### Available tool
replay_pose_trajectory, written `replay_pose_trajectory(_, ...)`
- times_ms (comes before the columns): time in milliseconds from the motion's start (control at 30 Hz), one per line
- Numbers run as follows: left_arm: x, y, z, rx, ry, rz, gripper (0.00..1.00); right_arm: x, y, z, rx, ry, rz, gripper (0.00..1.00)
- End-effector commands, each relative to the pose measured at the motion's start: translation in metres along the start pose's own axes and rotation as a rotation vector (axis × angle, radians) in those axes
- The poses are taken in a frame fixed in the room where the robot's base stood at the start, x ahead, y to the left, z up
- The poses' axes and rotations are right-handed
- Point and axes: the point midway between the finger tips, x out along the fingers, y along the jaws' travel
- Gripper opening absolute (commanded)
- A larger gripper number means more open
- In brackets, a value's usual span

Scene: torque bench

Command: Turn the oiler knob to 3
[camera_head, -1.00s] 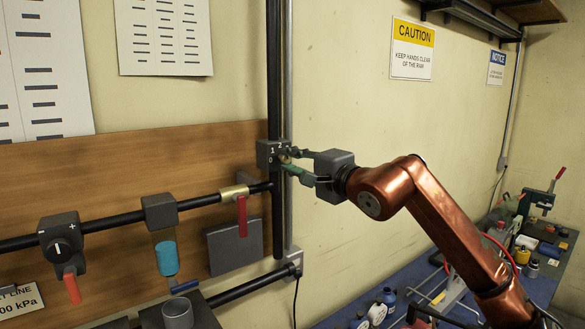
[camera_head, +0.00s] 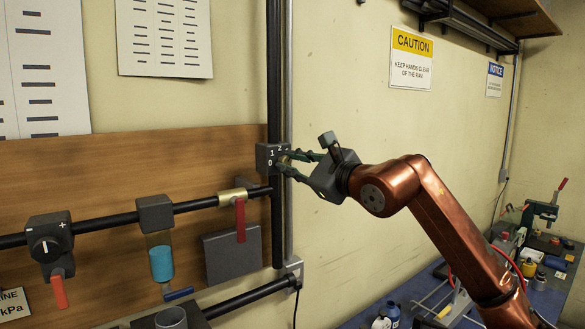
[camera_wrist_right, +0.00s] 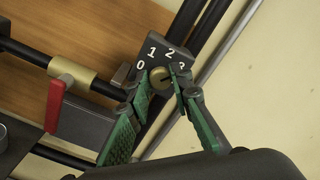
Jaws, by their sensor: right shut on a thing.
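The oiler is a dark grey box (camera_head: 265,154) on the upright black pipe, with the digits 0, 1, 2 and a partly hidden 3 on its face. The box also shows in the wrist view (camera_wrist_right: 176,48). Its small brass knob (camera_wrist_right: 160,77) sits below the digits, and I cannot tell which digit it points at. My right gripper (camera_head: 288,159) is shut on the knob, with one green-padded finger on each side in the wrist view (camera_wrist_right: 162,82). The fingers cover part of the face near the 3. My left gripper is not in view.
A brass valve with a red lever (camera_head: 240,220) hangs just below left of the oiler. A grey conduit (camera_head: 289,210) runs beside the black pipe. A regulator (camera_head: 47,240) and a blue-filled bowl (camera_head: 160,262) are further left.

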Motion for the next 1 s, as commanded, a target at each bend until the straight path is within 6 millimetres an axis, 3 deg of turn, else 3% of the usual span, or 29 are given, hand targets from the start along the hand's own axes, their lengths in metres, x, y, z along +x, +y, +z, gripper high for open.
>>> replay_pose_trajectory(400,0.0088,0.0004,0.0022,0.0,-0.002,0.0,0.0,0.0003,-0.0004,-0.0024,0.199,0.003,0.0,0.0)
replay_pose_trajectory(967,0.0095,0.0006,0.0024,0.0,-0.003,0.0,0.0,0.0005,-0.0002,-0.0024,0.229,0.004,0.0,0.0)
replay_pose_trajectory(1000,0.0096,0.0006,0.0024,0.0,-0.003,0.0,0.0,0.0005,-0.0002,-0.0024,0.229,0.004,0.001,0.21)
